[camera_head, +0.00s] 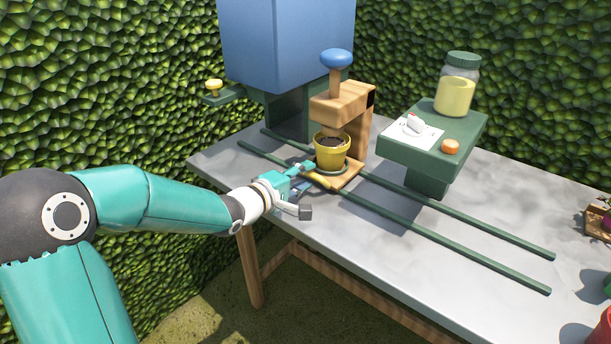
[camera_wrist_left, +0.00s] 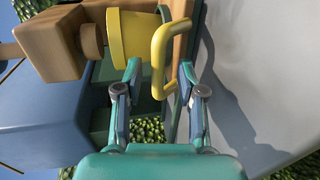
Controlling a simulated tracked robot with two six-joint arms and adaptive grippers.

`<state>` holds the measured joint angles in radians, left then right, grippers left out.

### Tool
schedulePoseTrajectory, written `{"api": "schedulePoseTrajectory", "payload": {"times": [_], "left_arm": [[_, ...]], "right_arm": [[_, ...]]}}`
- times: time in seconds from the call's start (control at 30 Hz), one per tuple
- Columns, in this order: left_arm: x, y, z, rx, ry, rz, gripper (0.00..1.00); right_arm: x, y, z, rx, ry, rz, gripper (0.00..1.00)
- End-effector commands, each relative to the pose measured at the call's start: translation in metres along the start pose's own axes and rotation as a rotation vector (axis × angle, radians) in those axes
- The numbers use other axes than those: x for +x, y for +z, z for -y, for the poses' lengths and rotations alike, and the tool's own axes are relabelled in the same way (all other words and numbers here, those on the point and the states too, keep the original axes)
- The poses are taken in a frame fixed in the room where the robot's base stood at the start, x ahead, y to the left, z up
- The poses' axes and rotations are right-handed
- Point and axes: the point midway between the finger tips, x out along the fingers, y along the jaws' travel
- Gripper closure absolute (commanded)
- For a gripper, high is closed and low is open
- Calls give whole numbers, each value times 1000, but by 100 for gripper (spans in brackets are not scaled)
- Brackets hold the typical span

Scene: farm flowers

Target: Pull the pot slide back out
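The yellow pot (camera_head: 332,150) of dark soil stands on a dark saucer on the wooden slide (camera_head: 347,179), under the wooden press (camera_head: 341,106). The slide sits at the two green rails (camera_head: 440,230). Its yellow handle (camera_wrist_left: 158,62) shows in the left wrist view, beside the pot (camera_wrist_left: 129,36). My left gripper (camera_head: 307,188) is at the near side of the slide. In the left wrist view its fingers (camera_wrist_left: 160,76) are spread, with part of the handle between or just beyond the tips; contact is unclear. My right gripper is not in view.
A blue box (camera_head: 287,45) on a green stand is behind the press. The grey tabletop (camera_head: 390,250) is clear along the near edge.

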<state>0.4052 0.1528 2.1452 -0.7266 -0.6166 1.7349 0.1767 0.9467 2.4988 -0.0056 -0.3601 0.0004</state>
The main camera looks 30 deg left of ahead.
Motion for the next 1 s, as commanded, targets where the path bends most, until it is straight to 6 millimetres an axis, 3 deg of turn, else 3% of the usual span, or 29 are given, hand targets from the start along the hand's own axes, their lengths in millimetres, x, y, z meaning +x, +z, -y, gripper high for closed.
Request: {"api": "schedulePoseTrajectory", "payload": {"times": [0.2,0.53,0.77,1.0], "left_arm": [[20,0,0,1,1,0,61],[23,0,0,1,1,0,61],[22,0,0,1,1,1,99],[22,0,0,1,-1,1,100]], "right_arm": [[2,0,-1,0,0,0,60],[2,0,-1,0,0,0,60],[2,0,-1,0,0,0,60],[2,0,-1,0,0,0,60]]}}
